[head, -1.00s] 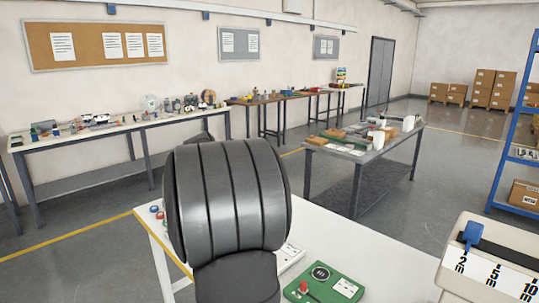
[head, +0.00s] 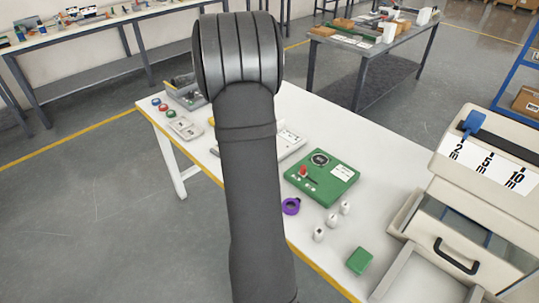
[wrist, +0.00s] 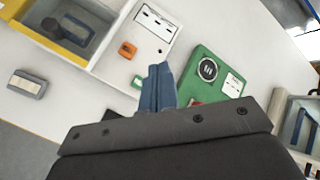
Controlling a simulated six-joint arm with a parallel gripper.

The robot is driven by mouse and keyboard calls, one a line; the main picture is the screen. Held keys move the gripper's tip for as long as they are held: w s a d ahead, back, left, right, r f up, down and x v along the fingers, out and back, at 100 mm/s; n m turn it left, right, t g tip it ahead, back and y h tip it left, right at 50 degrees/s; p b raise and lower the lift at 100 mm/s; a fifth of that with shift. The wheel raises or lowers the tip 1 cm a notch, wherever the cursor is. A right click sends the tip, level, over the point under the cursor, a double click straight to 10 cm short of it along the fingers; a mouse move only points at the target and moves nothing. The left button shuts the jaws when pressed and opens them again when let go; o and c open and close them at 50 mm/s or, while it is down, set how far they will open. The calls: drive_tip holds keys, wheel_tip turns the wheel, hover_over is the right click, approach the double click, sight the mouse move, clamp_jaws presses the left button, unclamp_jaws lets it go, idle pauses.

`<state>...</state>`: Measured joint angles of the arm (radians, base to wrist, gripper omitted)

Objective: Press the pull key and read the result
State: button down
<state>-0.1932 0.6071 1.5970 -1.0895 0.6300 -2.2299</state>
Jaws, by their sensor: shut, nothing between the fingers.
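My gripper (wrist: 158,88) is shut, with its blue-grey fingers together and nothing between them. It shows in the wrist view above the white table, between a green board (wrist: 207,50) and a white device (wrist: 114,62). I cannot tell which part is the pull key, and no result is readable. The green board also shows in the head view (head: 313,188), with a round dial and a red knob. My arm hides the gripper in the head view.
A beige machine (head: 495,130) marked 2 m, 5 m and 10 m, with a blue slider (head: 473,122), stands at right. A purple ring (head: 291,206), small white pieces (head: 345,208) and a green block (head: 360,261) lie before it. Coloured buttons (head: 163,107) sit far left.

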drive_tip(key=shift+f+n, duration=0.6)
drive_tip(key=shift+f, duration=0.25)
drive_tip(key=shift+f, duration=0.1)
drive_tip(key=shift+f, duration=4.3)
drive_tip(key=shift+f, duration=0.4)
drive_tip(key=shift+f, duration=0.45)
drive_tip(key=shift+r, duration=0.9)
